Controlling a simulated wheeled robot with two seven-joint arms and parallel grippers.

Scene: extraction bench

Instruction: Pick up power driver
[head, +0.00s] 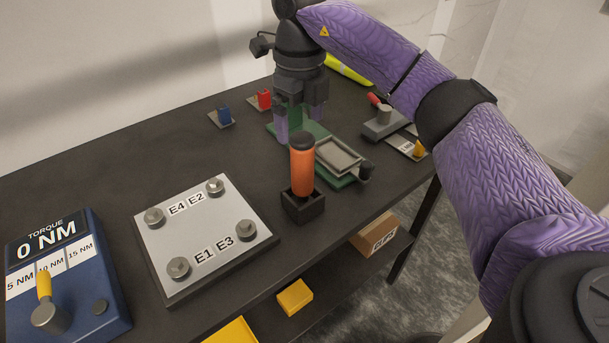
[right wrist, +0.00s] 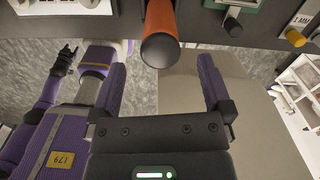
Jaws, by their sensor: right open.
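The power driver looks to be the orange cylinder with a dark rounded top (head: 302,168), upright in a small black square holder (head: 303,205) near the bench's front edge. In the right wrist view its orange body and dark end (right wrist: 160,48) show ahead of my fingers, roughly centred between them. My right gripper (head: 298,118) is open and empty, behind the driver as seen from my head, and apart from it. Its two purple fingers also show in the right wrist view (right wrist: 163,72). My left gripper (right wrist: 68,53) shows small and dark at the left there; its jaws are unclear.
A green fixture with a tray (head: 340,157) stands right behind the driver. A grey plate with several bolts (head: 205,225) and a blue torque box (head: 85,270) lie left. Small red (head: 264,99) and blue (head: 224,115) pieces sit behind. Yellow bins (head: 294,297) are below.

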